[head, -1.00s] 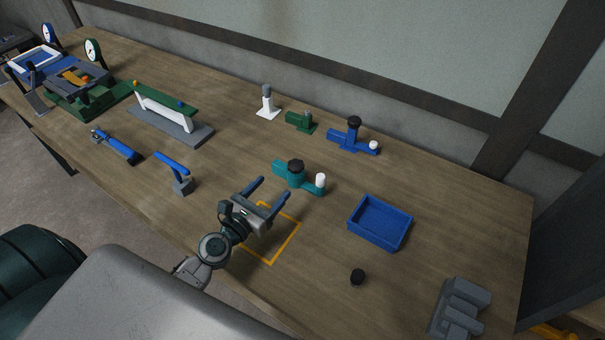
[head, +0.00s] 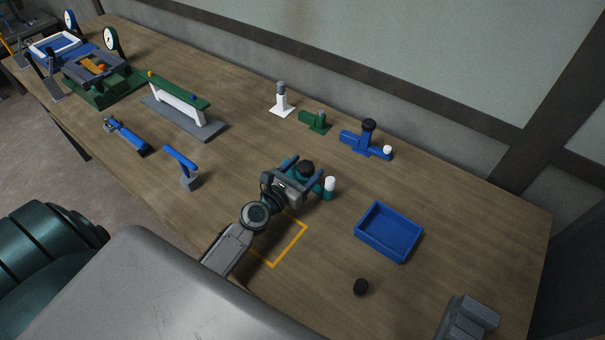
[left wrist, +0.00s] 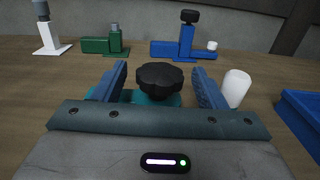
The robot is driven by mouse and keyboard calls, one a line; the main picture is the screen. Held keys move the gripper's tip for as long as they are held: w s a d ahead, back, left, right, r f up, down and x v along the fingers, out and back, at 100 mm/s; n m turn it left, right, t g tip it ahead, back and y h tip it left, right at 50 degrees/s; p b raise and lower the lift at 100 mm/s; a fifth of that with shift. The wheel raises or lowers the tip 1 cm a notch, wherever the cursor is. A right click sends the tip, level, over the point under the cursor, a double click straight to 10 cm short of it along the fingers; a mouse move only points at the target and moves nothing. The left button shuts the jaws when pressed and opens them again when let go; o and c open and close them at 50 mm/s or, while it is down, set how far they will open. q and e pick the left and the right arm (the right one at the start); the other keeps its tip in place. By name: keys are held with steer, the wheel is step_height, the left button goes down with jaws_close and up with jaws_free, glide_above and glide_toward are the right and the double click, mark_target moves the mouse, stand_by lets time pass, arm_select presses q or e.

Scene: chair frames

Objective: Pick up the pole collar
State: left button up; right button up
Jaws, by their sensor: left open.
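The pole collar appears to be the teal piece with a ridged black knob (head: 305,168) and a white cylinder (head: 329,186) at its right end. It lies on the table's middle. My left gripper (head: 309,165) is open around the knob end, one finger on each side. In the left wrist view the black knob (left wrist: 160,78) stands between the two blue fingers, with a little teal (left wrist: 150,97) showing below it. The white cylinder (left wrist: 236,87) stands outside the right finger. The gripper hides most of the teal body. My right gripper is not in view.
A blue tray (head: 373,245) lies to the right, with a small black knob (head: 361,287) in front of it. Blue (head: 352,141), green (head: 315,126) and white (head: 282,107) fixtures stand behind. A yellow outline (head: 290,250) marks bare table in front. A grey block (head: 470,318) sits front right.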

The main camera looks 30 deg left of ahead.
arm_select(q)
steer(key=shift+w+d, duration=0.2)
steer(key=shift+w, duration=1.2)
steer(key=shift+r, duration=0.1)
steer(key=c, duration=1.2)
